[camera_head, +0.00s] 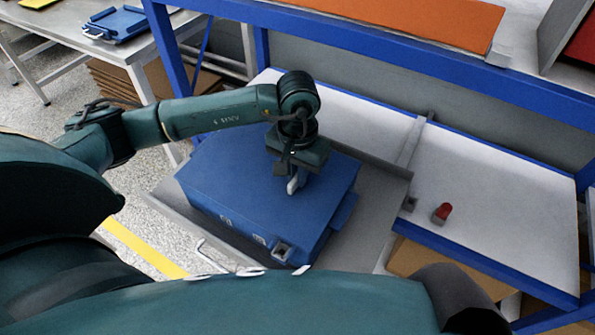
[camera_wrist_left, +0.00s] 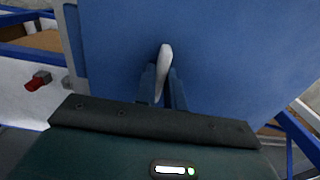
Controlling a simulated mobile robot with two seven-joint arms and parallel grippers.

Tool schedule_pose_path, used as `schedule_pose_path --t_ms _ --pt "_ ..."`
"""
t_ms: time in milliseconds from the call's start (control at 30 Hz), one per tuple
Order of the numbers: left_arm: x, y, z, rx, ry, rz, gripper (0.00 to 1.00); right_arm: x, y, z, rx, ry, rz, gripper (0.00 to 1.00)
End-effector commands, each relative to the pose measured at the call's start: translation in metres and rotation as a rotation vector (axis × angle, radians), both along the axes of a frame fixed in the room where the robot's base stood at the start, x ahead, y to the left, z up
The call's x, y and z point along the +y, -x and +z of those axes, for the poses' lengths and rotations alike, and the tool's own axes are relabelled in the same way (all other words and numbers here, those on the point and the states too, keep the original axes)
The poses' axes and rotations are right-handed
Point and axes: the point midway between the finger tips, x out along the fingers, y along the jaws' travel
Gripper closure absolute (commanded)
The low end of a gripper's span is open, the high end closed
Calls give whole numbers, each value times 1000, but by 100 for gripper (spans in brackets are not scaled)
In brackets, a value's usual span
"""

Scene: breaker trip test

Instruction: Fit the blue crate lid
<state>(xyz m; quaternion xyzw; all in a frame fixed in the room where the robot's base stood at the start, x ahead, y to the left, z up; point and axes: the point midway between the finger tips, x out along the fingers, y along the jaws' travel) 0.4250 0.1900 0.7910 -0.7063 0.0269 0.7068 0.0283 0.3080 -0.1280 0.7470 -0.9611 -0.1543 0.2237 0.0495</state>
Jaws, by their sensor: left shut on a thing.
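The blue lid (camera_head: 225,185) lies over the blue crate (camera_head: 318,248) on the grey surface in the middle of the head view. I cannot tell whether it is fully seated. My left gripper (camera_head: 293,184) is above the lid and shut on its upright white handle. In the left wrist view my left gripper's fingers (camera_wrist_left: 164,88) are on either side of the white handle (camera_wrist_left: 165,58), with the flat blue lid (camera_wrist_left: 230,55) filling the background. A metal latch (camera_head: 283,252) is on the crate's near side. My right gripper is not in view.
A red-topped button (camera_head: 442,212) sits on the white bench (camera_head: 490,200) to the right. A grey rail (camera_head: 370,160) runs behind the crate. A blue tray-like piece (camera_head: 118,25) lies on the far-left table.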

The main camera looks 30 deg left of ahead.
Motion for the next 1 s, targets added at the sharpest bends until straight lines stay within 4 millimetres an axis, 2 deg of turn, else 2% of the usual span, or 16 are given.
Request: schedule_pose_path --t_ms 67,333,633,767,1000 --pt "0 0 1 -1 0 0 86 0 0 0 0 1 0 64" --pt "0 0 0 -1 -1 0 64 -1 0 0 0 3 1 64" --pt "0 0 3 0 0 0 64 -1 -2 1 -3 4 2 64" --pt "0 -1 20 -5 0 -1 64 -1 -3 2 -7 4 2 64" --pt "0 -2 73 -7 1 -1 64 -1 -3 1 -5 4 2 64"
